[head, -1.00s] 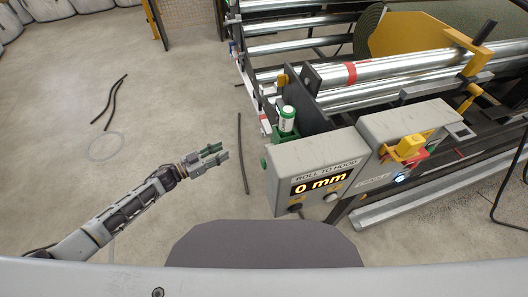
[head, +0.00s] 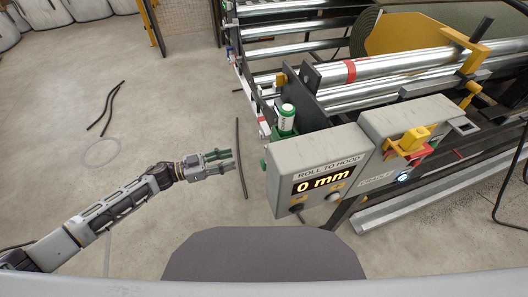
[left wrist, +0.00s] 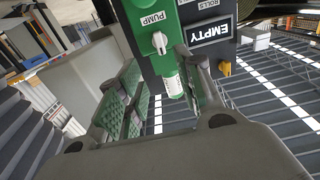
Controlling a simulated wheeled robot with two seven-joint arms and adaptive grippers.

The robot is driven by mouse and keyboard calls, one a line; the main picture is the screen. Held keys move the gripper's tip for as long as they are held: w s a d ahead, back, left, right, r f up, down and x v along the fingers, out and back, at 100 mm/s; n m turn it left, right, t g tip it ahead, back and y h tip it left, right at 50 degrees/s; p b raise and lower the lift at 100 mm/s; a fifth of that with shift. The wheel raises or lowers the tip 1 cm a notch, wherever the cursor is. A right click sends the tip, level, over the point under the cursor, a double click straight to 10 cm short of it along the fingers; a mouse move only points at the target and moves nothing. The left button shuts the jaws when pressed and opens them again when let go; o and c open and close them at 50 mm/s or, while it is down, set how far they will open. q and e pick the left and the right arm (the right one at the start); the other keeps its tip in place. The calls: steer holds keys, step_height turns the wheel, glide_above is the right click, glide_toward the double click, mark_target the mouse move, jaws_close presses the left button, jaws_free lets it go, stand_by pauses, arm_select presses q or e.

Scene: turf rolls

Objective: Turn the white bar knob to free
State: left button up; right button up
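The white bar knob (left wrist: 160,42) shows in the left wrist view on a green panel (left wrist: 187,14), beside the label "PUMP". I cannot make out this knob in the head view. My left gripper (head: 229,161) points right toward the console, with floor visible between them. In the left wrist view its fingers (left wrist: 165,95) are apart with nothing held between them. The knob is beyond the fingertips, and no contact shows. My right gripper is not in view.
The grey console (head: 346,160) reads "0 mm". A green and white bottle (head: 287,118) stands behind it. An "EMPTY" sign (left wrist: 211,33) and yellow knob (left wrist: 225,68) are right of the green panel. Metal rollers (head: 375,68) fill the back. Open floor (head: 60,140) lies left.

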mark_target(265, 149)
arm_select(q)
steer(key=x, duration=1.3)
steer(key=shift+w+d, duration=0.2)
steer(key=shift+d, duration=0.15)
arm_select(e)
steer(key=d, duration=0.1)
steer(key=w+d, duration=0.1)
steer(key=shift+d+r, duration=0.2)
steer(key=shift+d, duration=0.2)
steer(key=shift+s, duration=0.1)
